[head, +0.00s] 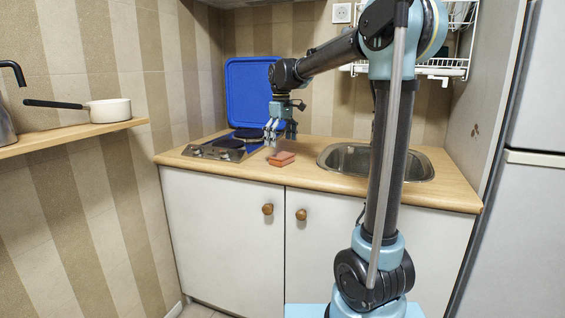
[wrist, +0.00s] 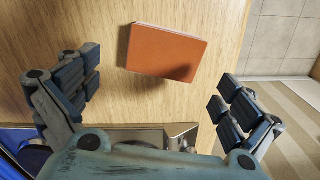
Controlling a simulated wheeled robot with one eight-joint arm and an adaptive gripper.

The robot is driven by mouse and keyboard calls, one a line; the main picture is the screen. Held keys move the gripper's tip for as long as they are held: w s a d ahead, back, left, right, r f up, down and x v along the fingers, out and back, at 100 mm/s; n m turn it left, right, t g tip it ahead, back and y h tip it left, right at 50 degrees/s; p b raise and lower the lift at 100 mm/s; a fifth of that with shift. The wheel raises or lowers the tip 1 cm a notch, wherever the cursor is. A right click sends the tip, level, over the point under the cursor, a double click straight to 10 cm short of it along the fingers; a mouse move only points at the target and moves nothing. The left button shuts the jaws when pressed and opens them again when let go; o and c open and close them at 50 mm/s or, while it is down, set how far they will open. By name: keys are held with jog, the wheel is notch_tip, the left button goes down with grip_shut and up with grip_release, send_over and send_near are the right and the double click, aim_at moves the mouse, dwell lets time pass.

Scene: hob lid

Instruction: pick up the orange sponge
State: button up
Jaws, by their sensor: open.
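The orange sponge (head: 281,158) lies flat on the wooden counter, between the hob and the sink, near the front edge. In the wrist view the sponge (wrist: 165,53) is a rust-orange block with a paler edge, slightly turned, with a shadow on its lower right corner. My gripper (head: 279,142) hangs above the counter, just over the sponge and a little to its left, pointing down. In the wrist view my gripper (wrist: 155,98) has its fingers wide apart, with bare counter between them. The sponge lies ahead of the fingertips, untouched.
The hob (head: 222,148) is left of the sponge, with a raised blue lid (head: 245,85) behind it. The sink (head: 345,160) is to the right. A white pan (head: 109,110) stands on the left shelf. A dish rack (head: 440,68) hangs at the back right.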

aim_at(282, 155)
jog(key=shift+s+d+f, duration=0.1)
jog(key=shift+s+f, duration=0.1)
jog(key=shift+f, duration=1.15)
jog(key=shift+s+d+f, duration=0.1)
jog(key=shift+s+f, duration=0.05)
jog(key=shift+f, duration=1.2)
jog(key=c, duration=0.9)
